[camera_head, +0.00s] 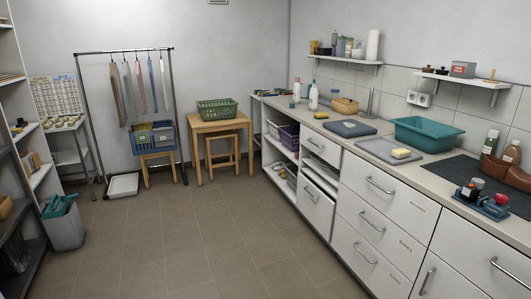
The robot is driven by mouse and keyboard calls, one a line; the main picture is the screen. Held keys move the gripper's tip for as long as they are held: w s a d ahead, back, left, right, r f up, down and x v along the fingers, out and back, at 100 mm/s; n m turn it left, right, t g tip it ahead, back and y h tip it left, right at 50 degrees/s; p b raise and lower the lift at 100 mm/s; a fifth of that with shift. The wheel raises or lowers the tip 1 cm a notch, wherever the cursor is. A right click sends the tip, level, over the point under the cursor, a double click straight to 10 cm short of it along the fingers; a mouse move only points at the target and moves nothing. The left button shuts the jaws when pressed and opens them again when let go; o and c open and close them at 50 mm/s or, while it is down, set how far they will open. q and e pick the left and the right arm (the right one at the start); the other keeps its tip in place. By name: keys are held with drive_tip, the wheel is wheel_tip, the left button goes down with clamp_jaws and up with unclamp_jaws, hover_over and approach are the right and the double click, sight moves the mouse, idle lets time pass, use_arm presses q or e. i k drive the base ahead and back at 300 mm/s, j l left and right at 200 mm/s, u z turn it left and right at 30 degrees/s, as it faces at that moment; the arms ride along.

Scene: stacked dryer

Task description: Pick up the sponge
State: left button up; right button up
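A small yellow sponge (401,153) lies on a grey tray (378,146) on the countertop at the right. The tray sits in front of a teal basin (428,134). Neither of my grippers shows in the head view, so their state is hidden.
The long counter (440,180) with white drawers (372,205) runs along the right wall. A dark folded item (350,128) and several bottles stand farther back. Red and dark containers (478,192) are near the right front. The tiled floor (190,235) is clear in the middle.

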sight(319, 115)
drive_tip(key=i+u, duration=0.25)
drive_tip(key=i, duration=1.9)
drive_tip(key=i+j, duration=0.1)
drive_tip(key=i, duration=1.95)
drive_tip(key=i+j+z, duration=0.1)
drive_tip(key=i+z, duration=0.4)
drive_tip(key=i+j+z, duration=0.3)
drive_tip(key=i+z, duration=0.15)
drive_tip(key=i, duration=0.15)
drive_tip(key=i+j+z, duration=0.5)
